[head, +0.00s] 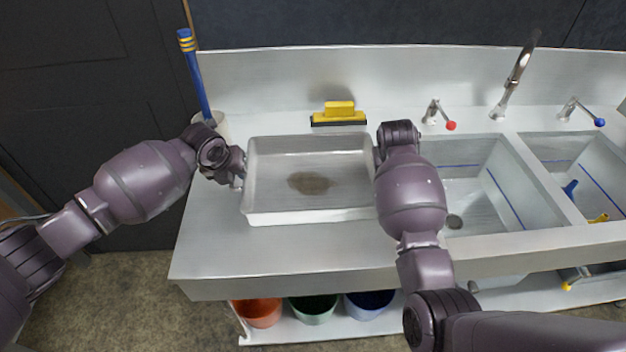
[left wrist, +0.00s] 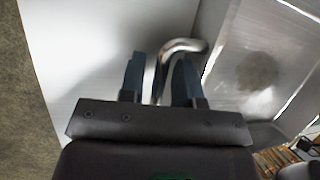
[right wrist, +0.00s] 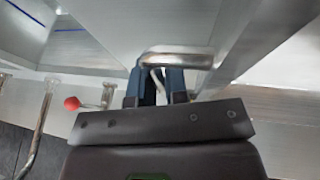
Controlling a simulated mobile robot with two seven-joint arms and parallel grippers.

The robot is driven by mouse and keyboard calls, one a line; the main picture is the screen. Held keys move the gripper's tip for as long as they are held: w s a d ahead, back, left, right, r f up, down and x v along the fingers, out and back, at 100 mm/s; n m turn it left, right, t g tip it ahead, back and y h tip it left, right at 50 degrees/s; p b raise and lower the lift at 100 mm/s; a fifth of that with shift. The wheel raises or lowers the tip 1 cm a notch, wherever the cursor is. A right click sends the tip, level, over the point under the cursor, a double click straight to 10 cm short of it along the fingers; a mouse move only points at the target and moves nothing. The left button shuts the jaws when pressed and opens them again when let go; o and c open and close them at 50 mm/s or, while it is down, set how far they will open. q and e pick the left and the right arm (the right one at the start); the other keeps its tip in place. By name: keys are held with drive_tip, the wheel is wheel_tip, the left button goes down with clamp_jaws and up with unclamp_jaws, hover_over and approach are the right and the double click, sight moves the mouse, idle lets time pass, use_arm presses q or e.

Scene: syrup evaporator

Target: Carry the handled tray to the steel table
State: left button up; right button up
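The handled tray (head: 300,217) is a shallow pale metal pan with a brownish patch on its floor. It rests on the left drainboard of the sink unit. My left gripper (head: 236,178) is at its left end; in the left wrist view the fingers (left wrist: 160,80) stand apart around the curved metal handle (left wrist: 183,46), with gaps showing. My right gripper is at the right end, mostly hidden behind my arm in the head view. In the right wrist view its fingers (right wrist: 157,85) are close together on the other handle (right wrist: 180,58). No separate steel table can be made out.
Sink basins (head: 490,185) with taps lie to the right. A yellow squeegee (head: 340,112) lies behind the tray. A blue-handled brush (head: 195,75) stands in a pot at back left. Coloured buckets (head: 313,309) sit on the shelf below. The drainboard front (head: 290,260) is clear.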

use_arm(q)
clamp_jaws()
drive_tip(key=shift+r, duration=0.1)
idle(1.2)
